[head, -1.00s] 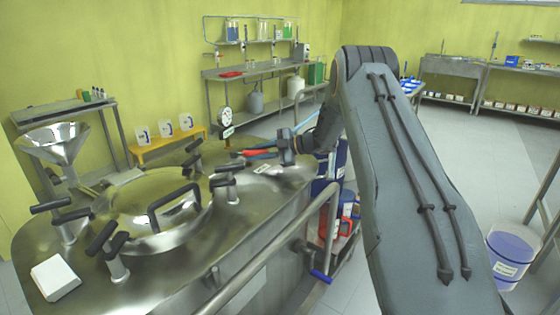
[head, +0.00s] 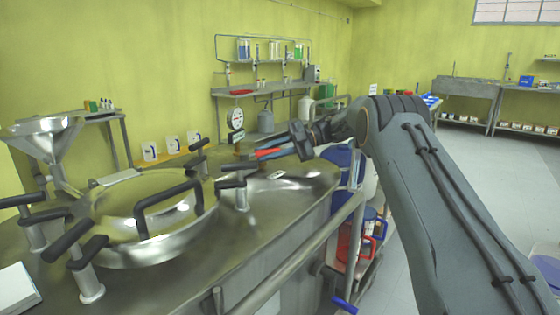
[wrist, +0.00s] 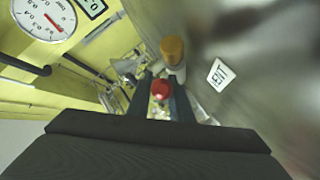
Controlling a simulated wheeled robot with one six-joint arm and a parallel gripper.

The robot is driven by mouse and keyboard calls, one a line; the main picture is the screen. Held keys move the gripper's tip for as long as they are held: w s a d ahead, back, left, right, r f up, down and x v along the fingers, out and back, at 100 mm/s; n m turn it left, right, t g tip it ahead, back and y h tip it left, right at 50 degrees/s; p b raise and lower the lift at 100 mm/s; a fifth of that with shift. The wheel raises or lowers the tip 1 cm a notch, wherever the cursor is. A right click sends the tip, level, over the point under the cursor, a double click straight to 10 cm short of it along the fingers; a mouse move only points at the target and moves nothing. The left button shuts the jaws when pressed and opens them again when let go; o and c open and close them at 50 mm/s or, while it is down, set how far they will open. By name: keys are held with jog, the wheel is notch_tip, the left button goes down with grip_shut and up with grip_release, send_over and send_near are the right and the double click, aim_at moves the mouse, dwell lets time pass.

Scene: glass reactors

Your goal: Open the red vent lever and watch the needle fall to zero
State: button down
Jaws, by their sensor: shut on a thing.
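The red vent lever (head: 267,152) shows at my gripper at the back end of the steel reactor lid (head: 150,215). In the wrist view its round red end (wrist: 161,90) sits between the two fingers of my gripper (wrist: 161,98), which is shut on it. An orange-topped post (wrist: 172,50) stands just beyond, and the VENT label (wrist: 221,75) lies to its right. The pressure gauge (wrist: 43,18) is partly cut off at top left; its red needle points to lower right, and I cannot read the value surely. In the head view the gauge (head: 236,118) is too small to read.
Black-handled clamps (head: 240,188) and a lid handle (head: 165,208) stand up from the reactor. A steel funnel (head: 42,140) is at left. A steel rail (head: 290,255) runs along the near side. A cart with red containers (head: 360,238) stands right of the reactor.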

aim_at(277, 149)
jog(key=shift+a+g+b, duration=0.15)
jog(key=shift+g+b, duration=0.15)
jog(key=c, duration=1.6)
grip_release()
jog(key=shift+w, duration=0.1)
jog(key=b+v, duration=0.1)
jog(key=v, duration=0.6)
jog(key=shift+f, duration=0.1)
jog(key=shift+d, duration=0.45)
jog(key=shift+c, duration=0.3)
